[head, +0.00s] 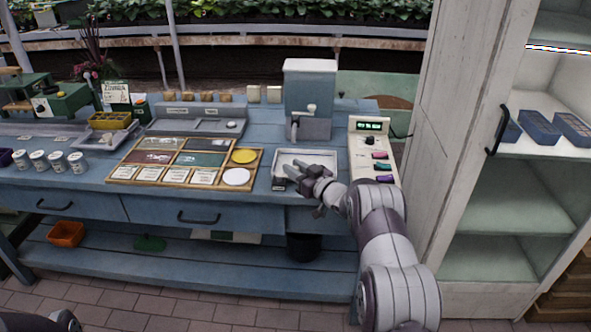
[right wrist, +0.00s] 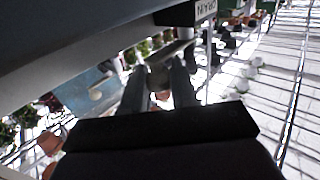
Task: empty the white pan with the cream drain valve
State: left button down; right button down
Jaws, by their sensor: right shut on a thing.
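The white pan (head: 291,157) is set into the blue bench, below the grey-blue tank. My right gripper (head: 312,186) is at the pan's front edge and covers part of it. Whether the pan holds liquid cannot be told. My left gripper is out of view.
The tank (head: 310,85) with its spout stands behind the pan. A control panel (head: 372,152) with coloured switches is close on the right. A wooden tray (head: 186,160) of cards lies to the left. A dark bucket (head: 303,247) stands on the lower shelf below the pan.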

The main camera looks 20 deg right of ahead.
jog(key=c, duration=1)
grip_release()
jog(key=shift+w+r, duration=0.1)
jog(key=shift+r, duration=0.25)
jog(key=shift+f, duration=0.1)
jog(key=v, duration=1.2)
jog(key=shift+s+d, duration=0.15)
jog(key=shift+s, duration=0.2)
